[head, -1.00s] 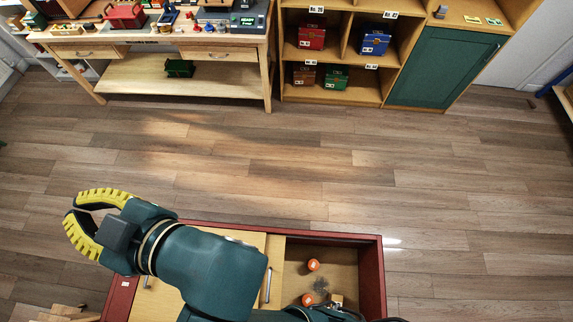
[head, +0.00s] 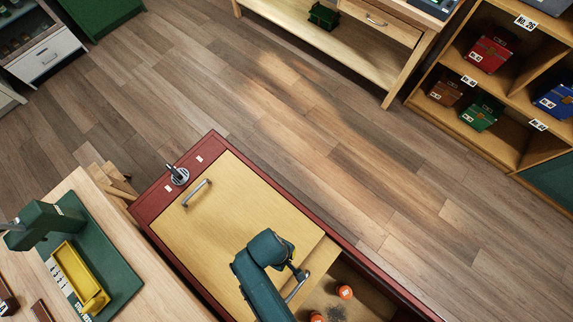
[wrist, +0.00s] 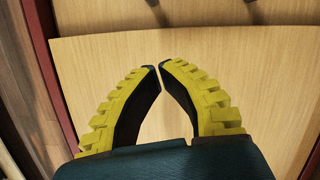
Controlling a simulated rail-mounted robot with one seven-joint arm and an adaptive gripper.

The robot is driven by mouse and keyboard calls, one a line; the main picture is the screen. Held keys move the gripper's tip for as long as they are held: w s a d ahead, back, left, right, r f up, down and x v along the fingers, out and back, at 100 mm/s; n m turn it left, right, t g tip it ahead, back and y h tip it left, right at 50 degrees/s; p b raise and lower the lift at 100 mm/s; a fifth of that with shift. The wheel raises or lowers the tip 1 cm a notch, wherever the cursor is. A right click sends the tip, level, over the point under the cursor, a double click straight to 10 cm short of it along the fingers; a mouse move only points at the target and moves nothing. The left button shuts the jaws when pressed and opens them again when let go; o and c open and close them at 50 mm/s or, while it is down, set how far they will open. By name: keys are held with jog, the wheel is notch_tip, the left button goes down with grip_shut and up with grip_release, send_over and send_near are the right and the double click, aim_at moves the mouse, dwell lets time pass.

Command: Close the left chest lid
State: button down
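The chest has a dark red frame (head: 172,190) and shows at the bottom of the head view. A light wooden lid panel (head: 235,200) covers its left part, with a metal handle (head: 196,193) near the left end. Another metal handle (head: 297,287) shows near the panel's right edge, beside my arm. Right of a narrow wooden strip, the compartment (head: 350,275) is open. My gripper (wrist: 160,65) has its yellow-padded fingers drawn together at the tips, with nothing between them, over a wooden panel (wrist: 230,55) in the wrist view. The head view does not clearly show the fingers.
Orange round objects (head: 345,292) lie in the open compartment. A workbench (head: 150,245) with a green machine and yellow tray stands close to the chest's left. Shelves with small chests (head: 490,50) stand at the upper right. The floor beyond the chest is clear.

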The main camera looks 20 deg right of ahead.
jog(key=b+x, duration=0.1)
jog(key=x, duration=0.3)
jog(key=shift+w+f, duration=0.1)
jog(key=shift+f, duration=0.05)
jog(key=shift+s+d+p, duration=0.35)
jog(key=shift+s+d, duration=0.95)
jog(key=shift+s, duration=0.25)
